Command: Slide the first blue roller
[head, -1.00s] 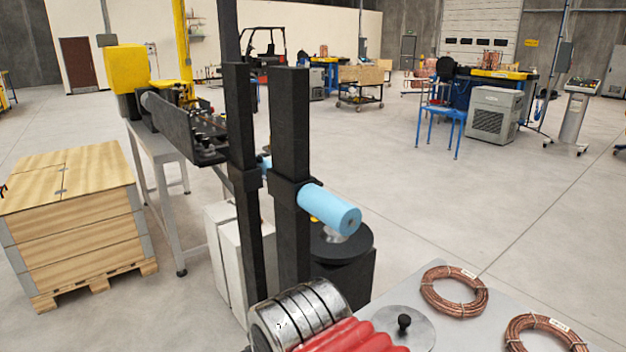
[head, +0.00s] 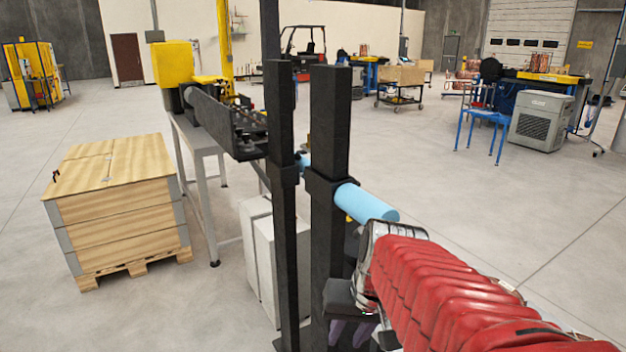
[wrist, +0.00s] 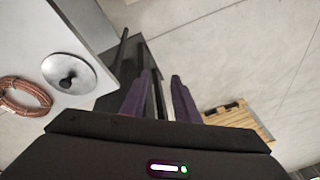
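A light blue roller (head: 366,204) sticks out to the right from a collar on the nearer black post (head: 330,150). A smaller bit of blue (head: 304,161) shows beside the thinner black post (head: 283,230). My gripper (head: 350,333) is low in the head view, beneath the roller and beside the posts, partly hidden by my red-sleeved arm. In the wrist view its two purple fingers (wrist: 161,75) are apart with nothing between them. Dark post or frame parts lie beyond the fingers there. I cannot make out the blue roller in the wrist view.
A wooden crate (head: 120,205) stands on a pallet at the left. A grey table (head: 200,140) carries a yellow and black machine. White boxes (head: 275,255) stand behind the posts. The wrist view shows a copper coil (wrist: 24,96) on a pale surface. Open floor lies to the right.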

